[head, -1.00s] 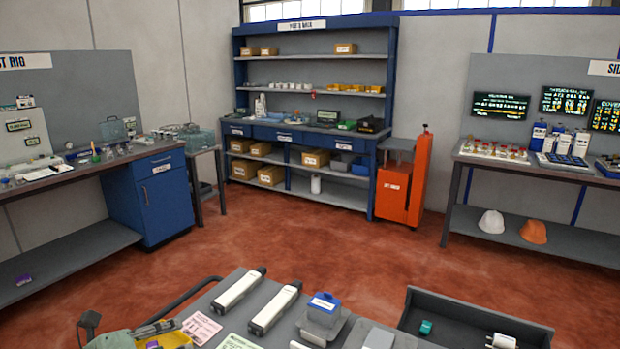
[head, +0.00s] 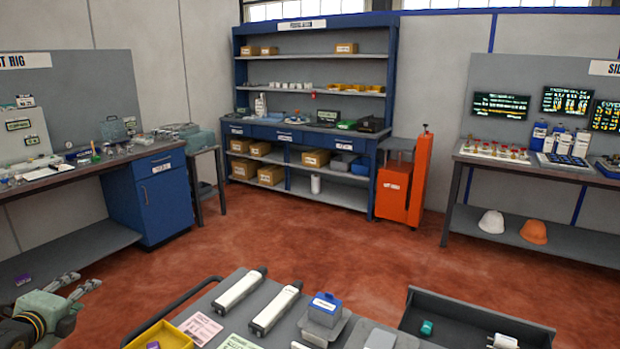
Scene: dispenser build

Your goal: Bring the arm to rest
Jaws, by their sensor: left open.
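My left gripper (head: 72,286) shows at the lower left of the head view. Its fingers are apart and point up and to the right, with nothing between them. It is over the floor, left of the grey cart top (head: 202,309) and apart from the yellow tray (head: 172,338) on it. The left arm runs out of the picture at the bottom left corner. My right gripper does not show.
The cart holds two white bars (head: 240,289), a pink card (head: 201,328) and a blue-lidded box (head: 324,307). A dark open tray (head: 455,314) is at its right. A blue cabinet bench (head: 160,199) stands at the left. The red floor (head: 290,232) beyond the cart is clear.

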